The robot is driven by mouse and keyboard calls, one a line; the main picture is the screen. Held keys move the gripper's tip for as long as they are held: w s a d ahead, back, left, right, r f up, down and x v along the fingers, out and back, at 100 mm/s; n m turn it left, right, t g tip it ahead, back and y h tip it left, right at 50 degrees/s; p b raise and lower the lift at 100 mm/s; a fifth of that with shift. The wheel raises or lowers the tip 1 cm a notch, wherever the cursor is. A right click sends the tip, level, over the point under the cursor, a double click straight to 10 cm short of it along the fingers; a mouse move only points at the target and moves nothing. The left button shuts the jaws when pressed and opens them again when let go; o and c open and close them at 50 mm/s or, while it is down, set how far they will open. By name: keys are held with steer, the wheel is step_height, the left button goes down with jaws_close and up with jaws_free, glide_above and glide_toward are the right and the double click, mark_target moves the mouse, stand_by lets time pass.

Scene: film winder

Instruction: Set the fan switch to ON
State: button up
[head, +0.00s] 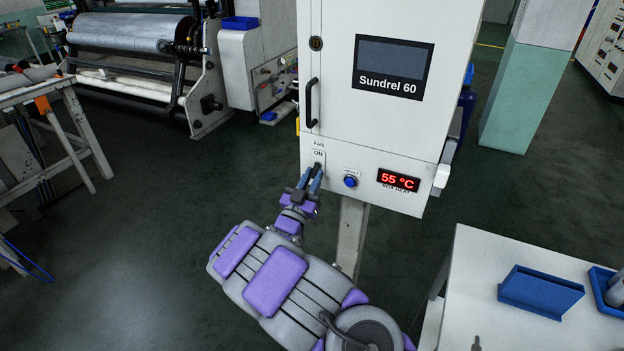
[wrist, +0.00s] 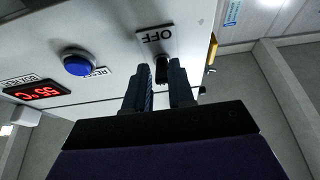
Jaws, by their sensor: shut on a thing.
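The fan switch (head: 317,167) is a small black lever on the lower left of the white cabinet front, just below its "ON" label. My gripper (head: 312,180) reaches up to it from below, its two dark fingers shut on the lever. In the wrist view the black lever (wrist: 161,72) shows between the fingertips, beside an upside-down "OFF" label (wrist: 155,37). The fingers cover the lower part of the switch plate in the head view. I cannot tell which way the lever is set.
A blue reset button (head: 351,181) and a red "55 °C" display (head: 398,180) sit right of the switch. A door handle (head: 309,103) is above. A white table (head: 480,270) with a blue bin (head: 540,292) stands at lower right.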

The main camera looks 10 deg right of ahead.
steer(key=shift+a+f, duration=0.1)
steer(key=shift+a, duration=0.05)
jaws_close()
steer(key=shift+a, duration=0.15)
